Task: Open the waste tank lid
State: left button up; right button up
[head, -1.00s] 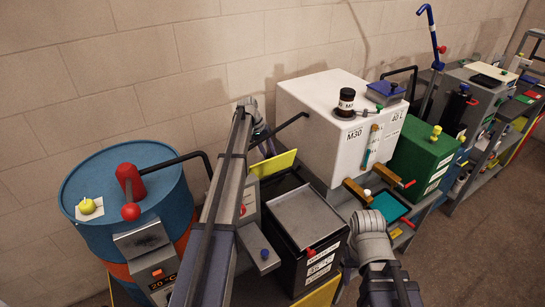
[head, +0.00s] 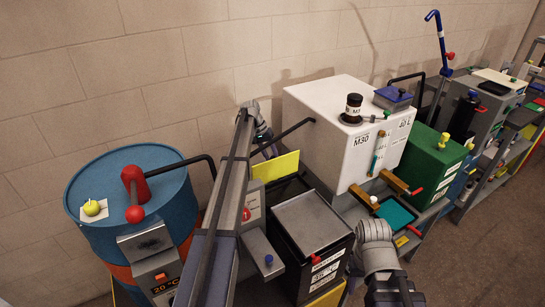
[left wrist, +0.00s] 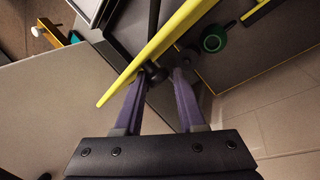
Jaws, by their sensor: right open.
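A yellow lid (head: 276,167) stands tilted up behind the grey-topped black tank, over a dark opening. In the left wrist view the lid (left wrist: 165,45) is seen nearly edge-on, with a black knob (left wrist: 155,72) on its near side. My left gripper (left wrist: 159,76) has its two purple fingers on either side of this knob; whether they grip it is unclear. In the head view my left gripper (head: 266,140) is beside the lid, its fingers mostly hidden. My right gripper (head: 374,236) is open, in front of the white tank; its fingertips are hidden.
The black tank has a grey top (head: 308,222) and red knob. A white M30 tank (head: 330,125) stands to its right, with brown brackets and a teal tray (head: 395,216) in front. A blue drum (head: 140,215) is at left, a green box (head: 432,155) at right.

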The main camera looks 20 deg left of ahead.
pick_arm(q)
jog(key=o, duration=0.5)
jog(key=shift+s+a+f, duration=0.1)
jog(key=shift+s+a, duration=0.05)
jog(key=shift+a, duration=0.15)
jog(key=shift+c, duration=0.2)
jog(key=shift+d, duration=0.2)
jog(key=shift+r, duration=0.2)
jog(key=p+v, duration=0.7)
jog(key=shift+r, duration=0.2)
